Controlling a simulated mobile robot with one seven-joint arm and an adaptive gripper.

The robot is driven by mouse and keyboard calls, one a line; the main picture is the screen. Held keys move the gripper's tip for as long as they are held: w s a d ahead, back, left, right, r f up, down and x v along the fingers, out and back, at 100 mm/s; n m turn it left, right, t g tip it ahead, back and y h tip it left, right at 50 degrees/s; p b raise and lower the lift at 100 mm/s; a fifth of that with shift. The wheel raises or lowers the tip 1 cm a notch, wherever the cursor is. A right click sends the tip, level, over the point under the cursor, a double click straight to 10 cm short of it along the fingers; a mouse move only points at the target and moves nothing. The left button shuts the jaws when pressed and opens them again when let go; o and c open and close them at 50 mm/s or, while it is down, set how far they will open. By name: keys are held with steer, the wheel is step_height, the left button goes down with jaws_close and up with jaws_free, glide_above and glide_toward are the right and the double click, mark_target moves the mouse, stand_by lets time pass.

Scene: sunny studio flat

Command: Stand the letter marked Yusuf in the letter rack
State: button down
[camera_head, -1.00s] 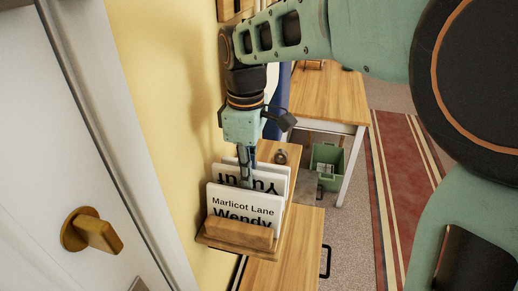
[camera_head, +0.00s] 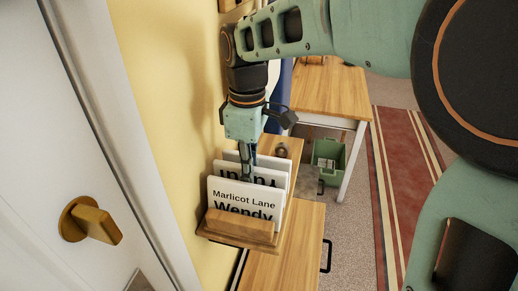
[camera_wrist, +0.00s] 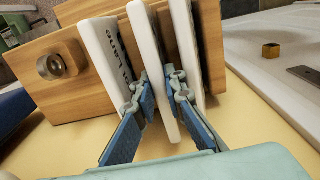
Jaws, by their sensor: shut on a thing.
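The letter rack (camera_head: 243,226) is a wooden holder against the yellow wall. My gripper (camera_head: 247,175) points down into it, shut on the middle white letter (camera_head: 270,172). Its large dark lettering is upside down and partly hidden, and seems to read Yusuf. In the wrist view my fingers (camera_wrist: 158,95) grip this letter (camera_wrist: 145,42) from both sides, between two other letters.
A round knob-like object (camera_head: 281,151) is at the rack's far end. A white door with a brass handle (camera_head: 92,221) is at left. A wooden table (camera_head: 335,92), a green bin (camera_head: 328,158) and a red striped rug (camera_head: 403,170) lie beyond.

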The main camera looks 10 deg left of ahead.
steer(key=shift+f+b, duration=0.35)
steer(key=shift+f, duration=0.35)
steer(key=c, duration=1.9)
jaws_free()
steer(key=shift+r, duration=0.1)
step_height(320, 180, up, 8)
steer(key=p, duration=0.7)
steer(key=shift+d, duration=0.1)
